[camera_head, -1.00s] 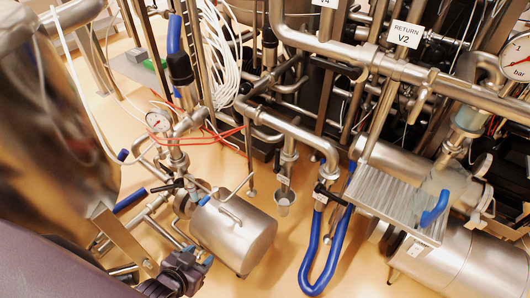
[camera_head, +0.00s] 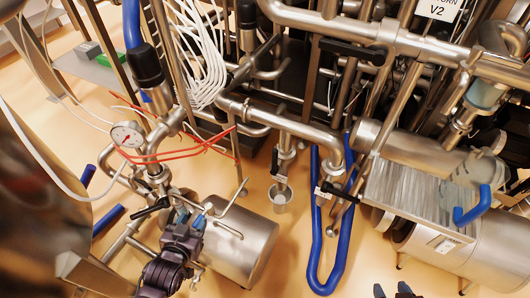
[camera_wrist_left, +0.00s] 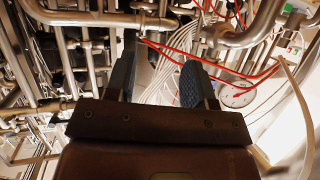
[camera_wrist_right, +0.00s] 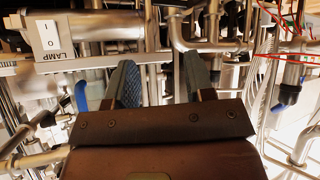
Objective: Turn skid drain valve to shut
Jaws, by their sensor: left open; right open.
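I cannot tell for certain which fitting is the skid drain valve. One black-lever valve (camera_head: 335,192) with a white tag sits at the blue hose, its lever slanting down to the right. Another black lever (camera_head: 150,210) is at the pipework left of the steel cylinder. My left gripper (camera_head: 190,218) is open and appears empty, just right of that second lever in the picture; contact cannot be judged. Its spread fingers show in the left wrist view (camera_wrist_left: 157,82). My right gripper (camera_head: 392,291) is at the bottom edge, open and empty in the right wrist view (camera_wrist_right: 160,82).
A steel cylinder (camera_head: 242,240) lies beside my left gripper. A blue hose loop (camera_head: 318,275) hangs at the centre. A metal box (camera_head: 410,200) and dense pipes crowd the right and back. Some bare floor (camera_head: 290,265) shows between the cylinder and hose.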

